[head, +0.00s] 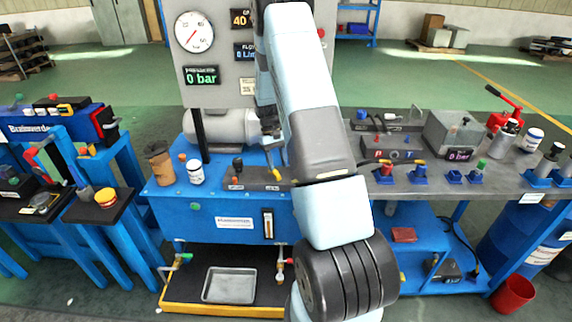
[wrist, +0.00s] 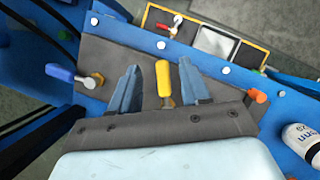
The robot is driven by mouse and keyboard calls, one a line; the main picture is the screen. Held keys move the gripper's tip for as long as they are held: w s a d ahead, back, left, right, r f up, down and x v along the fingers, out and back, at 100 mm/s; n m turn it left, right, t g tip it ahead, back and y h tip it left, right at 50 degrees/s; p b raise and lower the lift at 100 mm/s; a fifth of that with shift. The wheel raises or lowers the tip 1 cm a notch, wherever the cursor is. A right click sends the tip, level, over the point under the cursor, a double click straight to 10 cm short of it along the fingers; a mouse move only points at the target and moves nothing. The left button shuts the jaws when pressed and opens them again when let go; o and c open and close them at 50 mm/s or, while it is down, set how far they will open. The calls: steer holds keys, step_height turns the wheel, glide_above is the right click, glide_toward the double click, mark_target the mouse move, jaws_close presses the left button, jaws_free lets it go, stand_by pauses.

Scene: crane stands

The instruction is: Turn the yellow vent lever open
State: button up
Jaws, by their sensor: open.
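The yellow vent lever (wrist: 163,80) stands up between my gripper's two blue-grey fingers in the wrist view. Its lower end meets a small metal fitting close to the gripper's front edge. My gripper (wrist: 158,70) is open, with one finger on each side of the lever and a visible gap to both. Whether the fingers are level with the lever in depth is hard to tell. In the head view a small yellow piece, seemingly the lever (head: 276,174), shows on the blue power unit just below my gripper (head: 271,142), beside my arm, which hides much there.
A blue-handled valve (wrist: 62,74) lies left of the fingers and an orange knob (wrist: 258,96) right of them. A white bottle (head: 195,172) and a brown can (head: 159,164) stand on the blue unit (head: 180,212). A gauge panel (head: 209,70) rises behind.

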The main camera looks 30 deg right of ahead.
steer(key=s+a+r, duration=0.3)
steer(key=s+r, duration=0.4)
steer(key=s, duration=0.4)
steer(key=shift+s+r, duration=0.35)
steer(key=shift+s, duration=0.05)
steer(key=shift+c, duration=0.5)
